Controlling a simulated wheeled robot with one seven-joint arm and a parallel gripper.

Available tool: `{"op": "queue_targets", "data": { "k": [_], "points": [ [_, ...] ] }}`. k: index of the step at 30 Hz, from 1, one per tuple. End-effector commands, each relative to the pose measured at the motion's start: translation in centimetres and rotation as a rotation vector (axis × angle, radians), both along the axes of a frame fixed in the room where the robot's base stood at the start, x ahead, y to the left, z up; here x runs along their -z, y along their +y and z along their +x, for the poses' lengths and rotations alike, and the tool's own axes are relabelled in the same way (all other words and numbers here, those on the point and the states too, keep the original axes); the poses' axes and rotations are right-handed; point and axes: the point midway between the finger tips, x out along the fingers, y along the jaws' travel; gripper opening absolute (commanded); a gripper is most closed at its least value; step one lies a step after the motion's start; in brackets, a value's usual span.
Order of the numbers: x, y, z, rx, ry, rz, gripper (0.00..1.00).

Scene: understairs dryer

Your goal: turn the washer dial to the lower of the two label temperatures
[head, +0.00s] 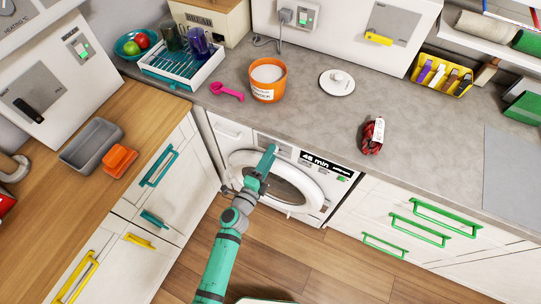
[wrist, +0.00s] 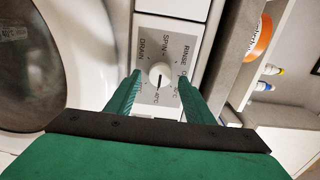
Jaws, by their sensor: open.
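A dark pointer mark on the dial seems to face down in that view. My gripper (wrist: 159,80) is open, one green finger either side of the dial; contact cannot be told. In the head view my gripper (head: 269,158) hides the dial. A dark red folded cloth (head: 370,140) has a white label, unreadable here.
On the counter stand an orange powder tub (head: 268,92), a pink scoop (head: 227,91) and a white lid (head: 337,82). Drawers with green handles (head: 418,229) lie right of the washer, and a cabinet with a teal handle (head: 160,166) lies left. The wooden floor in front is clear.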

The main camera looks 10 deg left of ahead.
Motion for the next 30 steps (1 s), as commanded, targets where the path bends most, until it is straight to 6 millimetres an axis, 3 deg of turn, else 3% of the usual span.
{"op": "queue_targets", "data": {
  "k": [18,30],
  "points": [
    [0.1,3.0,-8.0,-0.002,0.002,0.001,0.48],
    [0.1,3.5,-9.5,0.000,0.001,-0.001,0.48]
  ]
}}
